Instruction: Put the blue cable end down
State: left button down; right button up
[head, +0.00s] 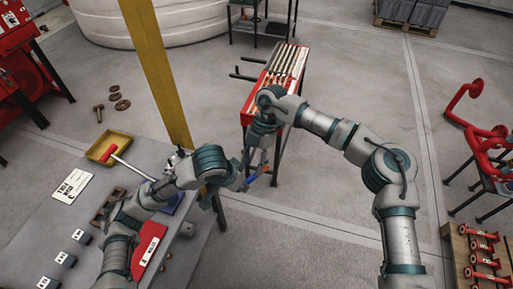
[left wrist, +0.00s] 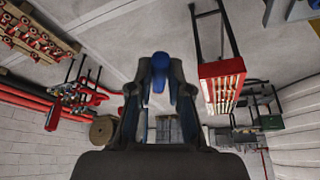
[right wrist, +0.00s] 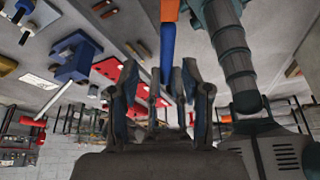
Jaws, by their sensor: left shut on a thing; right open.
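The blue cable end (head: 252,178) shows in the head view as a small blue piece beside the left gripper, off the bench edge. My left gripper (head: 238,182) is shut on it; in the left wrist view the blue piece (left wrist: 159,68) sits between the fingertips (left wrist: 160,88). My right gripper (head: 254,155) is open just above and close to the left one. In the right wrist view, its spread fingers (right wrist: 160,78) have a blue rod with an orange part (right wrist: 168,48) ahead of them. I cannot tell whether they touch it.
The grey workbench (head: 35,185) holds a yellow tray (head: 108,146), a white card (head: 71,187), a red plate (head: 150,247) and several small blocks. A yellow post (head: 157,70) stands at its edge. A red rack (head: 285,68) stands beyond the grippers.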

aim_at(253, 177)
jog(key=x, duration=0.5)
jog(key=shift+r, duration=0.1)
jog(key=c, duration=0.8)
jog(key=shift+a, duration=0.1)
grip_shut()
pick_arm(q)
jog(key=c, duration=1)
grip_release()
jog(key=shift+s+d, duration=0.1)
